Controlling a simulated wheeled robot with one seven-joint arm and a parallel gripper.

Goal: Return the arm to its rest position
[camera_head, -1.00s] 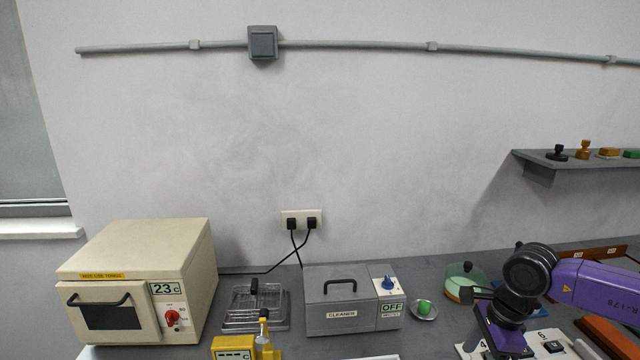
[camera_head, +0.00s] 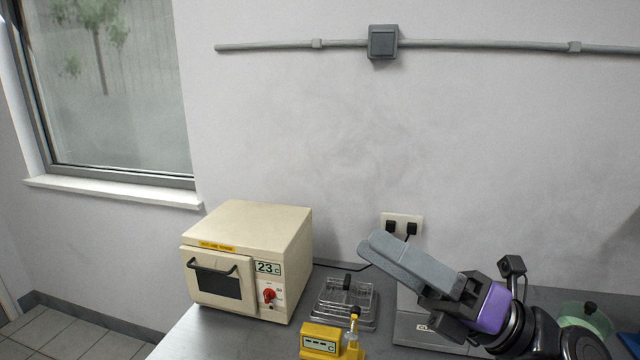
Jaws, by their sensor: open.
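My gripper (camera_head: 385,250) is raised at the right of the head view, above the bench and in front of the cleaner. Its long grey fingers point up and left, and it is open, with nothing seen between them. The purple wrist and dark joints of my arm run down to the lower right, and the rest of the arm is out of the picture.
A cream furnace (camera_head: 246,262) stands on the bench (camera_head: 200,338). Beside it are a wire basket (camera_head: 345,300) and a yellow meter (camera_head: 322,341). The grey cleaner (camera_head: 415,325) is mostly hidden behind my arm. A green-lidded bowl (camera_head: 588,318) is at right.

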